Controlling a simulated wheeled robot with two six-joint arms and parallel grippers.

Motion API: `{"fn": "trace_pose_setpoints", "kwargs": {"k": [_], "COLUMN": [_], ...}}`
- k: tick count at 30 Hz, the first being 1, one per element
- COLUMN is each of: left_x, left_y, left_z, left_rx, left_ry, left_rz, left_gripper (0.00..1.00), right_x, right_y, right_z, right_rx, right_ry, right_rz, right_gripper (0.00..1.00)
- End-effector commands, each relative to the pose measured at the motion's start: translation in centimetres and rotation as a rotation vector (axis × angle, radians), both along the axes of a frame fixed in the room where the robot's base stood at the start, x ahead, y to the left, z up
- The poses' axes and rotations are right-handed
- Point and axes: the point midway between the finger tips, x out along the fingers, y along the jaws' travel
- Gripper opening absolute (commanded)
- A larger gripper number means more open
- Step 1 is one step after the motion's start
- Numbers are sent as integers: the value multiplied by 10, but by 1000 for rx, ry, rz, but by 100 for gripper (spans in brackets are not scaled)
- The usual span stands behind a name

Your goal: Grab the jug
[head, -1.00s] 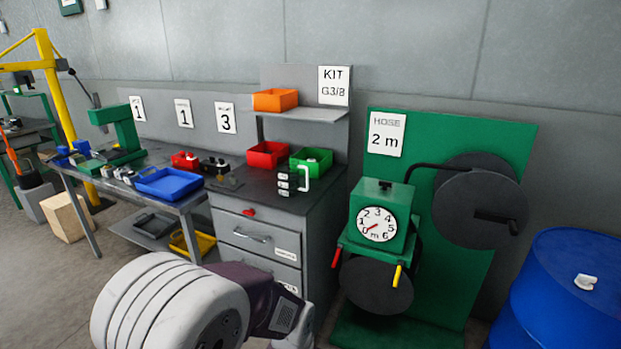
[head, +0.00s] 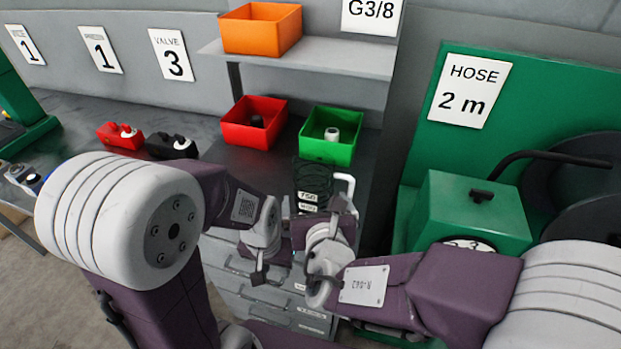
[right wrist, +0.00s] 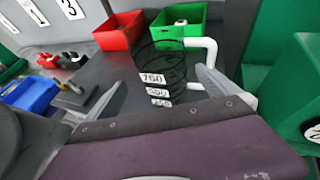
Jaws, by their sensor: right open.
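The jug (head: 312,178) is a dark, see-through vessel with white number labels and a white handle on its right side. It stands on the dark bench top, and its lower part is hidden by my right gripper (head: 325,212). In the right wrist view the jug (right wrist: 163,62) is ahead of my right gripper (right wrist: 158,88), whose fingers are spread to either side of it. The right gripper is open and empty. My left gripper (head: 262,268) is low beside the right one, in front of the drawers; its fingers are too small and overlapped to read.
A red bin (head: 252,135) and a green bin (head: 331,148) stand behind the jug, with an orange bin (head: 260,30) on the shelf above. A green hose machine (head: 475,205) stands right of the bench. A blue tray (right wrist: 30,92) shows at left in the right wrist view.

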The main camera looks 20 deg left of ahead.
Motion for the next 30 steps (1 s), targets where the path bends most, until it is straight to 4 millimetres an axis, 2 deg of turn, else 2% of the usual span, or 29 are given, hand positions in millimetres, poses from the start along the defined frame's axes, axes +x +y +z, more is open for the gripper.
{"fn": "trace_pose_setpoints", "kwargs": {"k": [6, 11, 19, 27, 28, 30], "left_x": [0, 0, 0, 0, 0, 0], "left_y": [0, 0, 0, 0, 0, 0], "left_z": [2, 3, 14, 13, 13, 13], "left_rx": [0, 0, 0, 0, 0, 0], "left_ry": [0, 0, -1, 0, 0, 0], "left_rz": [0, 0, 0, 0, 0, 0], "left_gripper": [36, 36, 36, 36, 36, 36], "right_x": [28, 34, 74, 79, 79, 79], "right_y": [9, 11, 23, 25, 25, 25], "right_z": [-12, -14, -26, -29, -29, -29], "right_rx": [-1, 0, -1, 2, 2, 1], "right_ry": [3, 2, 4, 3, 3, 2], "right_rz": [-4, -5, -6, -4, -4, -4], "right_gripper": [100, 100, 100, 100, 94, 75]}}
